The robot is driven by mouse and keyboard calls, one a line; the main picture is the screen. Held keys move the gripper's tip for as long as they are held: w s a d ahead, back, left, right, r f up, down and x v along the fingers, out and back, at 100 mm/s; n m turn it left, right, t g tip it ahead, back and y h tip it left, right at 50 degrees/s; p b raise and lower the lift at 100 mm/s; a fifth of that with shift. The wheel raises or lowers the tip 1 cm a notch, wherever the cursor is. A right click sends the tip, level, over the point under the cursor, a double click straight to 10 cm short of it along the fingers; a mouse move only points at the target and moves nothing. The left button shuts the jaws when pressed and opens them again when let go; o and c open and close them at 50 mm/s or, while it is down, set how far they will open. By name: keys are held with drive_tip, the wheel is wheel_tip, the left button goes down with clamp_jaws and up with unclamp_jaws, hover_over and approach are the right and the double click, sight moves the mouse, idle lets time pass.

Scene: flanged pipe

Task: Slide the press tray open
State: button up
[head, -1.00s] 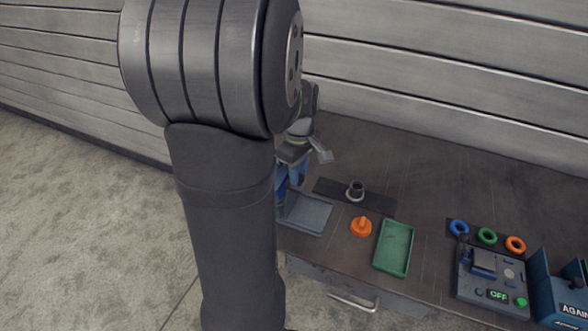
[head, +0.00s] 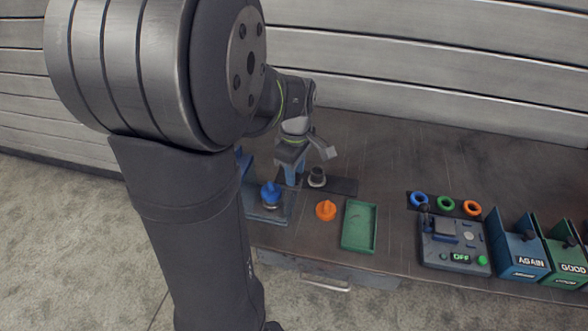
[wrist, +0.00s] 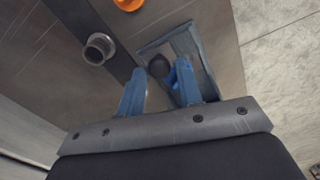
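The blue-grey press tray (head: 285,215) lies at the left end of the bench, partly hidden by my arm in the head view. A blue knobbed piece (head: 270,193) stands on it. In the wrist view the tray (wrist: 203,60) lies beyond the fingertips, with a dark round thing (wrist: 159,66) at its near side, whose identity I cannot tell. My gripper (head: 292,176) is above the bench, just right of and behind the blue piece. In the wrist view my gripper (wrist: 160,85) has its two blue fingers apart, with nothing clearly held between them.
An orange knobbed piece (head: 326,210) and a green tray (head: 347,240) lie nearer the front.

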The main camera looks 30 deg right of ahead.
wheel_tip(320, 180, up, 18)
drive_tip(key=shift+f, duration=0.25)
idle(0.4)
idle(0.3)
drive_tip(key=s+a, duration=1.1)
drive_tip(key=shift+s, duration=0.35)
idle(0.3)
drive_tip(key=w+d, duration=0.9)
drive_tip(key=w, duration=0.1)
drive_tip(key=shift+d, duration=0.15)
drive_tip(key=shift+s, duration=0.1)
idle(0.4)
